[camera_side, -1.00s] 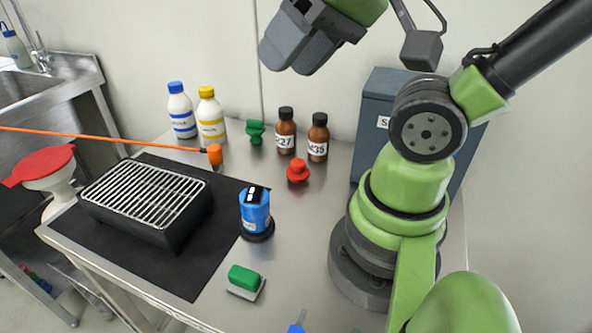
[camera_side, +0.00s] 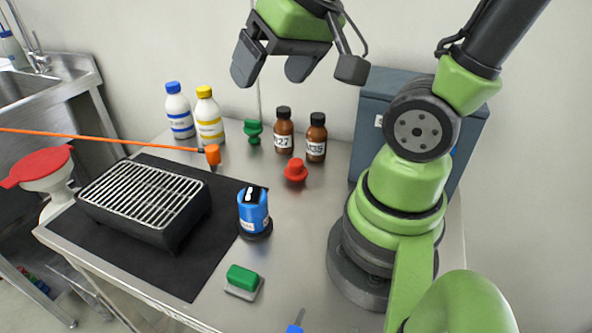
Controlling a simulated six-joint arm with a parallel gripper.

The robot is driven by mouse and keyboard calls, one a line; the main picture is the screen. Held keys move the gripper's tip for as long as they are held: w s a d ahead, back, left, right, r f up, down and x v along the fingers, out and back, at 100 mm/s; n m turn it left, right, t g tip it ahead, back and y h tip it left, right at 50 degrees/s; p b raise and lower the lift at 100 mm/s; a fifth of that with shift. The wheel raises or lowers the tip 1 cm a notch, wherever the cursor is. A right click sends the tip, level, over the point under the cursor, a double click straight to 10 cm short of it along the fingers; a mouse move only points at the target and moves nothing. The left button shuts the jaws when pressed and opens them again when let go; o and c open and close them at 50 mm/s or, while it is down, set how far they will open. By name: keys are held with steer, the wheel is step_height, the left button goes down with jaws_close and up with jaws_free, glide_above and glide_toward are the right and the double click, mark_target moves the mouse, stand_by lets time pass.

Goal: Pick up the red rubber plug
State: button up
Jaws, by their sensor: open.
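The red rubber plug (camera_side: 295,171) stands on the bare metal table, in front of two brown bottles. It is small, with a knob on top and a wider part below. Nothing touches it. My gripper (camera_side: 268,72) is open and empty, high above the table at the top of the side view. It hangs well above the plug and appears slightly to its left in the picture. A green plug (camera_side: 253,132) of similar shape stands farther back, to the left of the brown bottles.
Brown bottles (camera_side: 316,138) stand close behind the plug. A blue device (camera_side: 254,212) stands in front of it to the left. A black rack box (camera_side: 146,206) sits on a dark mat. An orange rod (camera_side: 110,140) crosses the left side. A grey cabinet (camera_side: 372,108) is at the right.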

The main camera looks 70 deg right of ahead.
steer(key=w+d+f+m+g+h, duration=0.1)
steer(key=w+d+f+g+h, duration=0.1)
steer(key=d+f, duration=0.65)
steer(key=g, duration=0.2)
glide_toward(296, 162)
step_height(296, 162, down, 2)
steer(key=shift+m+y, duration=0.3)
steer(key=shift+s+d+x, duration=0.15)
steer(key=shift+d+x, duration=0.05)
steer(key=shift+x, duration=1)
steer(key=shift+s+d+x, duration=0.15)
steer(key=shift+x, duration=1.05)
steer(key=shift+w+x, duration=0.25)
steer(key=shift+x, duration=1.1)
steer(key=shift+w+x, duration=0.25)
steer(key=shift+x, duration=1.05)
steer(key=shift+d+r, duration=0.1)
steer(key=shift+r, duration=0.05)
steer(key=c, duration=1)
